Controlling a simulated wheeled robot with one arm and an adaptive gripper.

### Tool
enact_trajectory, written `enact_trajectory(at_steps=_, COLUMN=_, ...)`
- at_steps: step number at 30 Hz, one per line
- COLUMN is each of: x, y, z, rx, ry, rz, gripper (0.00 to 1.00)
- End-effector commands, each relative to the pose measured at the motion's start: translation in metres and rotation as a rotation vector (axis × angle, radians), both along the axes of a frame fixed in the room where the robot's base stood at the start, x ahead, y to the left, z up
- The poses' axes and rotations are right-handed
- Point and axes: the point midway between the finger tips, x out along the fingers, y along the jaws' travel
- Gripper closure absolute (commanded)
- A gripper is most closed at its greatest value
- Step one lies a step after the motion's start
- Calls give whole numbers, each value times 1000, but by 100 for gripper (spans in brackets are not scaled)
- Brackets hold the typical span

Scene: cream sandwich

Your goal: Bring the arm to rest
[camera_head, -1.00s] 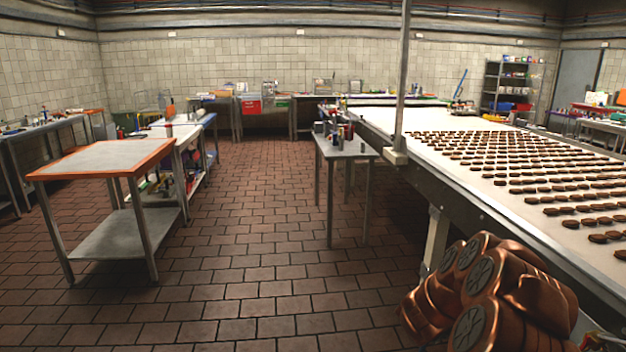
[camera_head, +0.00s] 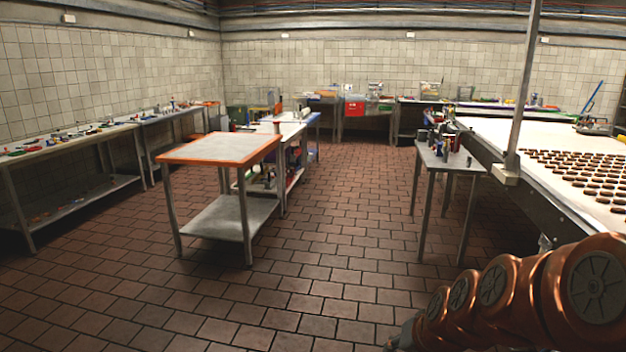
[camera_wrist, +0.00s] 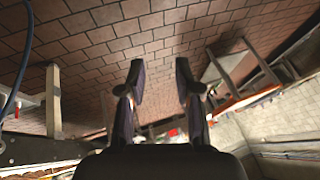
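My arm (camera_head: 500,290), copper and grey, shows folded at the lower right of the head view. My gripper is out of sight in the head view. In the wrist view my gripper (camera_wrist: 157,85) has its two dark fingers apart with nothing between them. Brick-red floor tiles show beyond the fingers, and the room appears upside down there.
A table with an orange rim (camera_head: 213,149) stands at centre left. A small grey table (camera_head: 447,160) with bottles stands right of centre. A conveyor (camera_head: 500,128) with rows of brown biscuits runs along the right. Open tiled floor (camera_head: 330,220) lies between them.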

Motion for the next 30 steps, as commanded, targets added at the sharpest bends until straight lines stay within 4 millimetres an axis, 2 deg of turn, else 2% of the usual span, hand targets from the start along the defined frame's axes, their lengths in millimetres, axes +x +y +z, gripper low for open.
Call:
enact_trajectory(at_steps=3, x=-52, y=16, z=8, rx=-34, ry=109, rz=97, gripper=67)
enact_trajectory(at_steps=6, x=-100, y=21, z=12, rx=-70, ry=215, rz=163, gripper=67)
enact_trajectory(at_steps=12, x=-192, y=12, z=22, rx=-157, ry=423, rz=249, gripper=67)
enact_trajectory(at_steps=16, x=-239, y=1, z=30, rx=-205, ry=530, rz=270, gripper=67)
enact_trajectory(at_steps=21, x=-269, y=-8, z=35, rx=-236, ry=604, rz=276, gripper=67)
enact_trajectory(at_steps=30, x=-273, y=-9, z=35, rx=-240, ry=616, rz=277, gripper=67)
